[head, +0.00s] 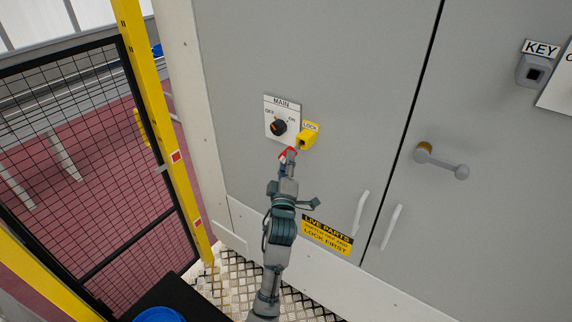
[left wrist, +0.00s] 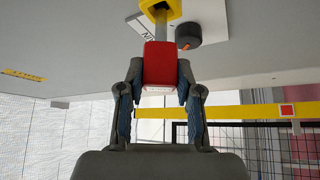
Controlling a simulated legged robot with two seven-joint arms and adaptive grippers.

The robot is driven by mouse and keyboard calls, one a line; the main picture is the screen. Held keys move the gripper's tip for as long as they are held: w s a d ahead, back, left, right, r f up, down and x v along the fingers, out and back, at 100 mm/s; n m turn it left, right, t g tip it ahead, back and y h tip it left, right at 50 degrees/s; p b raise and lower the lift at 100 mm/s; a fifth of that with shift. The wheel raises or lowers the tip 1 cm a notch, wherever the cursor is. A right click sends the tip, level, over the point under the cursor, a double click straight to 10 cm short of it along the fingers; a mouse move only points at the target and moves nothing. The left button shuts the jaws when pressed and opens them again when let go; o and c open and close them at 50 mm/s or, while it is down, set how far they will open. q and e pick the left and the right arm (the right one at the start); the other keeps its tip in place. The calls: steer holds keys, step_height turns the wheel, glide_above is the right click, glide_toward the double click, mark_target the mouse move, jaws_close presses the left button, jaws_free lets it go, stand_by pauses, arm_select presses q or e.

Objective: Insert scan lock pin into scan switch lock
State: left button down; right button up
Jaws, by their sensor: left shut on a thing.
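The scan lock pin has a red handle (head: 290,152) and a grey metal shank. My left gripper (head: 285,160) is shut on the red handle, just below and left of the yellow lock (head: 309,134) on the grey cabinet door. In the left wrist view the red handle (left wrist: 160,64) sits between the two fingers (left wrist: 159,85). Its shank (left wrist: 160,25) points up to the yellow lock (left wrist: 160,7) and its tip meets the lock's opening. How deep the tip sits I cannot tell. My right gripper is not in view.
Left of the lock is the MAIN switch plate (head: 281,108) with a black knob (head: 279,127). A warning label (head: 327,235) is lower on the door. A door handle (head: 440,160) and a KEY box (head: 534,70) are to the right. A mesh fence (head: 85,150) stands left.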

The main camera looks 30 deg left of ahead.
arm_select(q)
steer(key=shift+w+d+b, duration=0.2)
steer(key=shift+w+b, duration=0.6)
steer(key=shift+w, duration=1.7)
steer(key=c, duration=0.7)
jaws_free()
